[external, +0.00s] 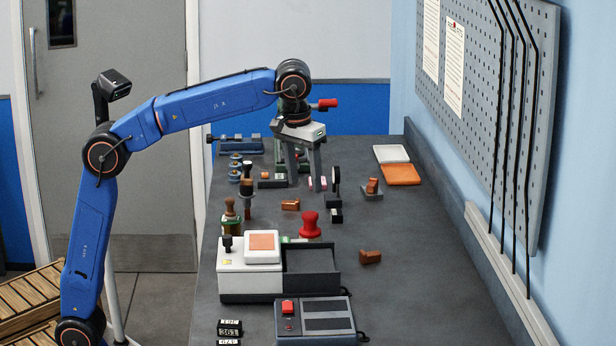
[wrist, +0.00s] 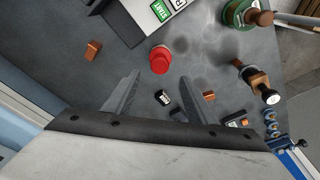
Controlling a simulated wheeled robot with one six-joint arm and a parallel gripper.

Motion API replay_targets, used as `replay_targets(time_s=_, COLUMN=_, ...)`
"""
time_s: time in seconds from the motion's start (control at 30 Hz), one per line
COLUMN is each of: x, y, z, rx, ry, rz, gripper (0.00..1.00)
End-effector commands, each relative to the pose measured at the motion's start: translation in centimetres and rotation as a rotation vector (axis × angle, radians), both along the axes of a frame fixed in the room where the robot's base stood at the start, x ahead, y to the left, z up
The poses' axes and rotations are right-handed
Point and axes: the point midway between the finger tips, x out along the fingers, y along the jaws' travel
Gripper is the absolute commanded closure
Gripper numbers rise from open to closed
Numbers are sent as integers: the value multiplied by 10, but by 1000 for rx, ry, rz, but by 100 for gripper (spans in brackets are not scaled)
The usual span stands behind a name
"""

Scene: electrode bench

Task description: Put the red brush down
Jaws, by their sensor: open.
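The red brush (external: 310,225), a squat piece with a round knob-like top, stands upright on the dark bench just behind the white machine. It also shows in the wrist view (wrist: 160,60), beyond my fingertips and roughly in line with the gap between them. My gripper (external: 304,187) points down above the bench, farther back than the red brush. Its two fingers are spread apart, with nothing held between them, and they are clear of the red brush. In the wrist view the fingers (wrist: 161,78) frame a small black and white piece (wrist: 162,98) lower on the bench.
The white machine (external: 250,280) with a dark tray is nearer the camera. Copper blocks (external: 370,256) lie around the bench. A wooden-handled piece (external: 230,222) and a black-topped piece (external: 247,190) stand to the left. White (external: 391,153) and orange (external: 400,175) trays lie at back right. The right front is clear.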

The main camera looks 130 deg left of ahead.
Motion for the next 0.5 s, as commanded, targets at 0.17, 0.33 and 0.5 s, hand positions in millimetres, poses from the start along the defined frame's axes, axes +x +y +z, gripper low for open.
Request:
replay_targets(time_s=0.17, x=1, y=1, z=24, rx=2, ry=-2, rz=1, gripper=49)
replay_targets(time_s=0.33, x=-3, y=4, z=26, rx=-35, ry=-15, rz=28, gripper=49)
replay_targets(time_s=0.5, x=-8, y=9, z=16, rx=-108, ry=-51, rz=84, gripper=49)
